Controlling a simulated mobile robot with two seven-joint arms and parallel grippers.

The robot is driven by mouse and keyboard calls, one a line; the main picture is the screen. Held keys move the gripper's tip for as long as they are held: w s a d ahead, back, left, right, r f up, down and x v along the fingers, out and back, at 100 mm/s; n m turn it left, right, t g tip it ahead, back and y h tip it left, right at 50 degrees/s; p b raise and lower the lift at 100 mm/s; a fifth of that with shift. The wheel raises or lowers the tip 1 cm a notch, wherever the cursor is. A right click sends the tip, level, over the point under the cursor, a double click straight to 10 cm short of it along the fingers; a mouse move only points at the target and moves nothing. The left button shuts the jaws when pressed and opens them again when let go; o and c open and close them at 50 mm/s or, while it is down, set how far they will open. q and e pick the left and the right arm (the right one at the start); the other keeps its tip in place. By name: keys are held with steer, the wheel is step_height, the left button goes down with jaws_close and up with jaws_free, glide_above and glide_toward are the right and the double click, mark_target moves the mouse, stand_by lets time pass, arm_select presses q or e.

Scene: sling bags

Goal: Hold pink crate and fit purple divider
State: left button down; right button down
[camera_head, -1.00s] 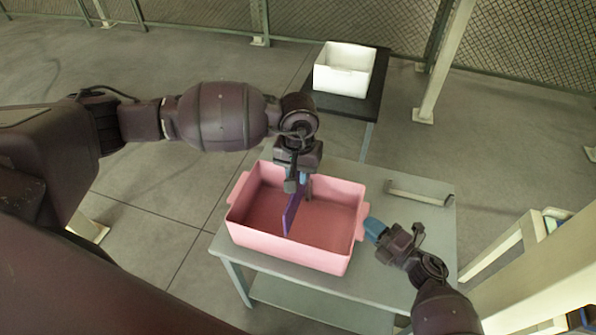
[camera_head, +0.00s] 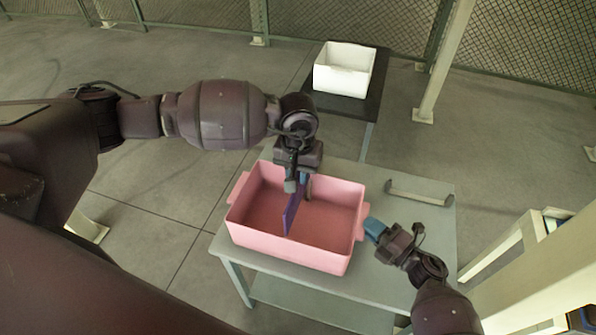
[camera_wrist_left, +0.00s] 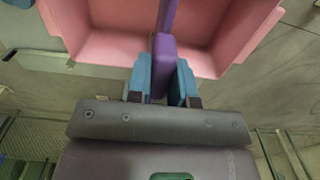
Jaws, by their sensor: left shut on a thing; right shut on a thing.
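My left gripper (camera_head: 298,184) is shut on the divider's far end. In the left wrist view the blue fingers of my left gripper (camera_wrist_left: 165,82) clasp the purple divider (camera_wrist_left: 164,50) from both sides. My right gripper (camera_head: 369,228) is shut on the crate's right end handle. Whether the divider touches the crate floor cannot be told.
The grey table (camera_head: 410,216) has free room right of the crate. A grey bracket-like bar (camera_head: 418,193) lies at its back right. A white bin (camera_head: 342,80) stands on a dark table (camera_head: 376,75) behind. A pale frame (camera_head: 530,255) stands at the right.

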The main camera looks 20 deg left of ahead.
mark_target(298, 200)
arm_select(q)
steer(key=shift+f, duration=5.55)
steer(key=c, duration=0.9)
jaws_free()
step_height(298, 200, up, 12)
steer(key=shift+r, duration=0.1)
arm_select(e)
steer(key=c, duration=1.1)
jaws_free()
steer(key=shift+o, duration=0.2)
steer(key=shift+d, duration=0.15)
